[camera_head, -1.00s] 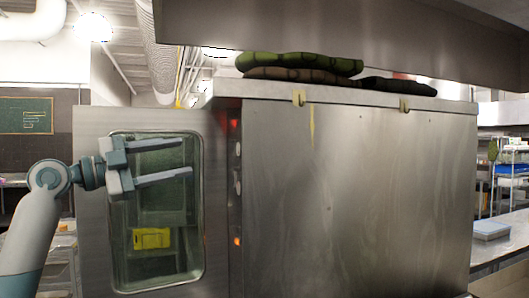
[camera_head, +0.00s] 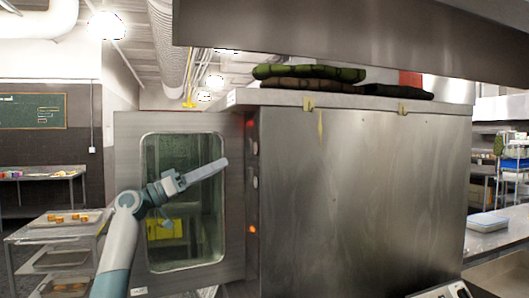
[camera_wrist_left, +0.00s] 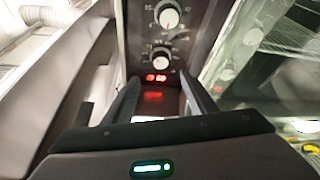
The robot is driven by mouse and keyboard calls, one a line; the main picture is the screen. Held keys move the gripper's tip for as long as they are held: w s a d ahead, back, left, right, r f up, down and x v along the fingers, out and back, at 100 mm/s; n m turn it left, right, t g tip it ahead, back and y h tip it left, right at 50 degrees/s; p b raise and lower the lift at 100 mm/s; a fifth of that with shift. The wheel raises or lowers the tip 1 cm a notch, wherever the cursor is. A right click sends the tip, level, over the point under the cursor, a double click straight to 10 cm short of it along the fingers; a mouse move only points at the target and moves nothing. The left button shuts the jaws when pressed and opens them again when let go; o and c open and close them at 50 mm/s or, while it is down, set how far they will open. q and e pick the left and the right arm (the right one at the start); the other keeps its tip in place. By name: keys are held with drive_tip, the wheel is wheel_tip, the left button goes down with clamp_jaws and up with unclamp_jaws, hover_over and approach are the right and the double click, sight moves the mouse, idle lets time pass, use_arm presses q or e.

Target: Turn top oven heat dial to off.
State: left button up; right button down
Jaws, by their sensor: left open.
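The metal oven (camera_head: 360,190) stands ahead with a narrow control strip on its left front edge. Two small dials (camera_head: 254,166) show there edge-on between red-orange lights. In the left wrist view, one round dial (camera_wrist_left: 160,57) sits just above a lit red display, and another dial (camera_wrist_left: 168,17) is beyond it. Which is the top heat dial is hard to tell. My left gripper (camera_head: 225,163) is in front of the door window, pointing right toward the strip, apart from the dials. Its fingers (camera_wrist_left: 160,82) are spread and empty, framing the display. My right gripper is out of view.
The oven's windowed door (camera_head: 128,200) stands left of the strip, behind my left arm. The wrist view shows dials mirrored in glass at right. Camouflage-patterned bundles (camera_head: 310,73) lie on top of the oven. A tray rack (camera_head: 62,245) stands at left; a counter (camera_head: 497,235) at right.

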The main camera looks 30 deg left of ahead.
sight(256, 150)
use_arm(q)
drive_tip(key=shift+w+f, duration=0.1)
drive_tip(key=shift+w, duration=0.05)
drive_tip(key=p+x, duration=0.5)
drive_tip(key=x, duration=0.5)
drive_tip(key=shift+w+d+r+p, duration=0.15)
drive_tip(key=shift+w+r+p, duration=0.1)
drive_tip(key=shift+p, duration=0.15)
drive_tip(key=shift+w+d, duration=0.35)
drive_tip(key=shift+w, duration=0.15)
drive_tip(key=c, duration=1.1)
